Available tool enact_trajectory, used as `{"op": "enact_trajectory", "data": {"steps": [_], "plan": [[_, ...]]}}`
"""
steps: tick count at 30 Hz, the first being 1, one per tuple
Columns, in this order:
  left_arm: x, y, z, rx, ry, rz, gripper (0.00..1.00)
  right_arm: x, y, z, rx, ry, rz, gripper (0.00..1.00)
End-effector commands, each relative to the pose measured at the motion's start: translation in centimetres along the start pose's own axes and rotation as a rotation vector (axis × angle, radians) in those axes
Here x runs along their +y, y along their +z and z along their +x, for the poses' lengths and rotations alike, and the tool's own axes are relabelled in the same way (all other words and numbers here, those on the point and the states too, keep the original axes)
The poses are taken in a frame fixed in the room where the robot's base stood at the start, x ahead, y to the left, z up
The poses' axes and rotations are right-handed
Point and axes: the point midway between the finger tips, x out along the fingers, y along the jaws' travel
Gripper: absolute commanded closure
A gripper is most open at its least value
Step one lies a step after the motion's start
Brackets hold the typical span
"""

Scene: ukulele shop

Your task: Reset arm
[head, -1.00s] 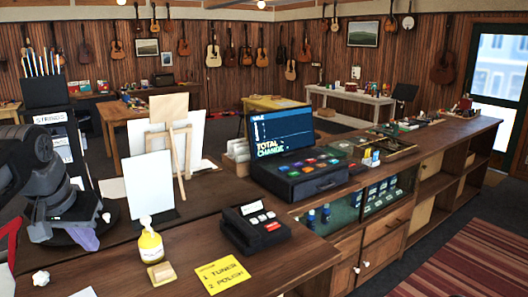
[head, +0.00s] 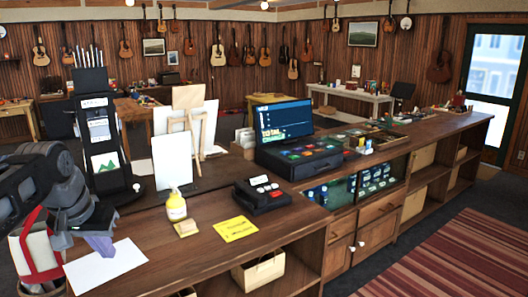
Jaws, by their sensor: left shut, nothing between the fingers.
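My left gripper (head: 98,240) comes in from the left, low over the near left end of the wooden counter (head: 215,262). Its dark wrist points down and its pale purple tip appears shut and empty. The tip overlaps the edge of a white sheet (head: 112,268) in the picture; I cannot tell whether it touches. My right gripper is not in view.
A yellow-white bottle (head: 176,208), a small block (head: 186,228), a yellow note (head: 235,229) and a black card terminal (head: 263,196) stand right of the gripper. A dark stand (head: 95,125) rises behind it. A red-and-white object (head: 38,252) is close at left.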

Motion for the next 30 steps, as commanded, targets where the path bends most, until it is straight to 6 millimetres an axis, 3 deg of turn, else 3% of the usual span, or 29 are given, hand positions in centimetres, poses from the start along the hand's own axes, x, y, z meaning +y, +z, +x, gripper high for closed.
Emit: {"op": "enact_trajectory", "data": {"steps": [5,11,14,17,20,24,26,30], "plan": [[1.6,0.1,4.4,-0.02,0.036,0.016,1.0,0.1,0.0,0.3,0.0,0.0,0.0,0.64],[4.4,0.9,11.1,-0.047,0.093,0.033,1.0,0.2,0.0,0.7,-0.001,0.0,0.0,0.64],[6.4,2.1,15.7,-0.069,0.132,0.04,1.0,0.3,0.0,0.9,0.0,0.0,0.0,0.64],[9.3,4.4,21.4,-0.098,0.183,0.043,1.0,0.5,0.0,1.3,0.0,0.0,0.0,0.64],[12.7,8.3,27.7,-0.137,0.238,0.036,1.0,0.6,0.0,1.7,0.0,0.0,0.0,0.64],[17.3,15.5,35.1,-0.195,0.302,0.009,1.0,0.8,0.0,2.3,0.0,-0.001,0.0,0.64],[19.1,19.1,37.6,-0.222,0.323,-0.007,1.0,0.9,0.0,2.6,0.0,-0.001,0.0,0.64],[22.4,28.7,42.1,-0.288,0.349,-0.053,1.0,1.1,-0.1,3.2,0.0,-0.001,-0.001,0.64]]}}
